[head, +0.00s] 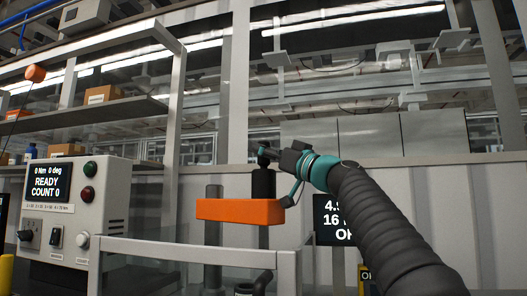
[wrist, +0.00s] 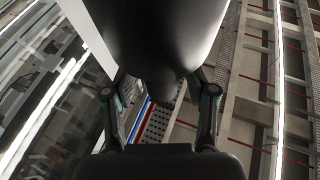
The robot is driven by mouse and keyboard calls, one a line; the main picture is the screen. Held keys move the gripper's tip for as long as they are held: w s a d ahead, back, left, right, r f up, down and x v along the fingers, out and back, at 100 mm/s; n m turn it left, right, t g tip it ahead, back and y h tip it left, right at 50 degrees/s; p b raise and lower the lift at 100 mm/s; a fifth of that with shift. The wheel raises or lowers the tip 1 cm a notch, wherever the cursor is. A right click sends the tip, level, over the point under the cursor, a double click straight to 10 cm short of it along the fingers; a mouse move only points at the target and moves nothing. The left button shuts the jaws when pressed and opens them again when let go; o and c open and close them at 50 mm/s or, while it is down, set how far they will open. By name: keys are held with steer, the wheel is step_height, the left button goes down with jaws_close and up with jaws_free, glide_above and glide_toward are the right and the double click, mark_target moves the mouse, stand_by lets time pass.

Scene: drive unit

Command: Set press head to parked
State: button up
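The press head is an orange block (head: 240,210) on a grey upright post in the head view. A black cylinder (head: 263,183) stands upright on its right part. My gripper (head: 266,155) is at the top of this cylinder, reaching in from the right. In the wrist view, a large dark rounded body (wrist: 155,35) fills the upper middle and narrows between my fingers. My gripper's fingers (wrist: 161,98) are spread wide, one on each side of it. Contact with it cannot be made out. The lower part of the post is partly hidden by a grey frame bar.
A control box (head: 75,210) at left reads READY, COUNT 0, with knobs and lamps. A grey frame bar (head: 190,250) crosses in front of the press. A dark display (head: 330,218) stands behind my arm. Shelves with boxes (head: 103,95) are at upper left.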

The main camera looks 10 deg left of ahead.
steer(key=shift+s, duration=0.15)
steer(key=v, duration=1.1)
steer(key=shift+d+f, duration=0.15)
steer(key=shift+d, duration=0.25)
steer(key=shift+s, duration=0.1)
